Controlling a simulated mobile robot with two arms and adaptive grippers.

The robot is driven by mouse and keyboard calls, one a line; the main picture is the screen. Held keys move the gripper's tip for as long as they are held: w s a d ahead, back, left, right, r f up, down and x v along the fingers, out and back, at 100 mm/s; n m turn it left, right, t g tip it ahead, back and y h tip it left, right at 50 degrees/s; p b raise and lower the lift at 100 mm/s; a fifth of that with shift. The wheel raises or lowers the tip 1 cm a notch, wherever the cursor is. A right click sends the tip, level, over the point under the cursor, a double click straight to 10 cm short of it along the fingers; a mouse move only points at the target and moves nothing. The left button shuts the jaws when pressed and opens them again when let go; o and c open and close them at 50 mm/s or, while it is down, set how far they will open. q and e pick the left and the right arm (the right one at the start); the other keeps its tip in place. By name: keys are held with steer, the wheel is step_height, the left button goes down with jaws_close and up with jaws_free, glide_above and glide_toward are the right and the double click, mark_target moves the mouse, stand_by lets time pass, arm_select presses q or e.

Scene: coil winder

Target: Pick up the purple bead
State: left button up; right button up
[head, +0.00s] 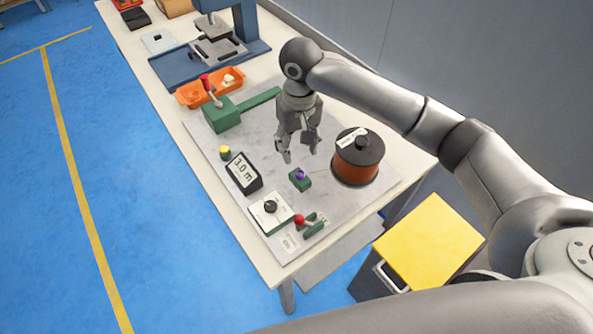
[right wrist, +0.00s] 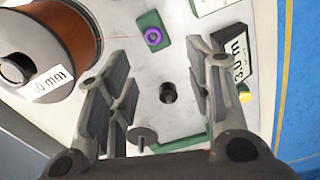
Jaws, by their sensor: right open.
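The purple bead (head: 301,175) sits on a small green block (head: 299,182) on the grey plate, between the display and the copper spool. In the right wrist view the bead (right wrist: 153,36) shows as a purple ring on the green block (right wrist: 152,33), beyond the fingertips near the top. My right gripper (head: 301,156) is open and empty, pointing down above the plate, a little behind the bead and apart from it. Its two fingers (right wrist: 158,72) stand wide apart in the right wrist view. My left gripper is not seen.
The copper spool (head: 357,163) stands close to the right of the gripper. The display reading 3.0 m (head: 243,173), a dial box (head: 270,212) and a red-knobbed lever (head: 299,219) lie nearby.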

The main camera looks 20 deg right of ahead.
glide_above(300, 173)
steer(key=f, duration=0.5)
steer(key=shift+w+d, duration=0.1)
steer(key=shift+w, duration=0.25)
steer(key=f+p, duration=0.1)
steer(key=f, duration=0.1)
steer(key=s+f, duration=0.1)
steer(key=f, duration=0.1)
steer(key=shift+f+p, duration=0.4)
steer(key=shift+w+f, duration=0.1)
steer(key=shift+f, duration=0.3)
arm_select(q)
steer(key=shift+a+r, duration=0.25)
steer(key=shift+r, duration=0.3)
arm_select(e)
steer(key=shift+c, duration=0.3)
steer(key=c, duration=0.7)
